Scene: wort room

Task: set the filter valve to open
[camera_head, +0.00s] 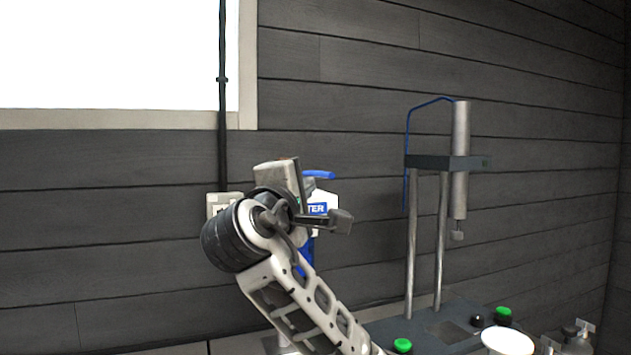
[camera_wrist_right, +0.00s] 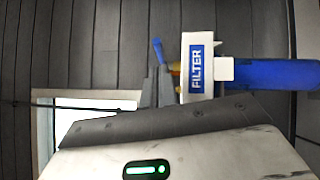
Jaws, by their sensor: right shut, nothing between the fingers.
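The filter valve is a blue pipe (camera_wrist_right: 272,74) with a white plate marked FILTER (camera_wrist_right: 200,68) and a blue lever (camera_wrist_right: 158,50). In the head view, the lever (camera_head: 319,174) lies roughly level just above the plate (camera_head: 330,200), and my right arm hides much of the valve. My right gripper (camera_head: 340,221) is in front of the valve. In the wrist view, its shut, empty fingers (camera_wrist_right: 156,88) are beside the lever and plate; I cannot tell if they touch. A bit of brass (camera_wrist_right: 175,68) shows between lever and plate. My left gripper is out of view.
A stand with two posts and a metal cylinder (camera_head: 460,150) is at the right. Green buttons (camera_head: 503,315) and a white round vessel (camera_head: 508,341) are at the lower right. A wall box (camera_head: 222,200) and dark conduit (camera_head: 222,110) are at the left. The wall is dark planks.

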